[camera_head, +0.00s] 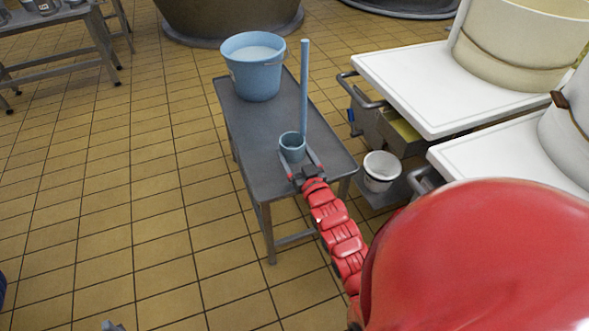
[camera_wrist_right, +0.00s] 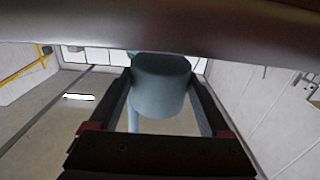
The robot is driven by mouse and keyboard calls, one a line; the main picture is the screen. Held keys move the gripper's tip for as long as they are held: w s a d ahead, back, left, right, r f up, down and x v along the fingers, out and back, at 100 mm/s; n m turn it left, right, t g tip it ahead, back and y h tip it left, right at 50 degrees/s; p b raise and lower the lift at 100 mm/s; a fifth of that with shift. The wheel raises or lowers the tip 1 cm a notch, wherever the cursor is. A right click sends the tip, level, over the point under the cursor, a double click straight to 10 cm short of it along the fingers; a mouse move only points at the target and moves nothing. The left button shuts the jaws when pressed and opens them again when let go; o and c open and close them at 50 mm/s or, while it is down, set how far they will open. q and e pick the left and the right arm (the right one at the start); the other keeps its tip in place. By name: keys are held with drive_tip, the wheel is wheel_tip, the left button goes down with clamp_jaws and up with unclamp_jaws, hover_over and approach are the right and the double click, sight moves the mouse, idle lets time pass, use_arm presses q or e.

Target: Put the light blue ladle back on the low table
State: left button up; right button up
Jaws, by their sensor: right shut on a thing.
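The light blue ladle (camera_head: 304,95) has a deep cup and a long handle that stands upright. Its cup (camera_head: 292,145) is over the near part of the low grey metal table (camera_head: 247,134) in the head view. My right gripper (camera_head: 303,168) is shut on the cup, with one finger on each side. The right wrist view shows the cup (camera_wrist_right: 160,85) between the two fingers, close to the table's dark surface (camera_wrist_right: 150,30). I cannot tell whether the cup's bottom touches the tabletop. My left gripper is not clearly seen.
A light blue bucket (camera_head: 254,68) with pale contents stands at the table's far end. White-topped tables (camera_head: 405,85) with large round tubs are to the right. A white pail (camera_head: 379,171) is low beside the table.

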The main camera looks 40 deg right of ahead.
sight(295, 172)
wheel_tip(295, 172, down, 4)
drive_tip(key=shift+r+b, duration=0.1)
drive_tip(key=shift+b, duration=0.6)
drive_tip(key=shift+f, duration=0.4)
drive_tip(key=shift+r, duration=0.1)
drive_tip(key=o, duration=1.4)
drive_tip(key=shift+f, duration=0.2)
drive_tip(key=shift+r, duration=0.1)
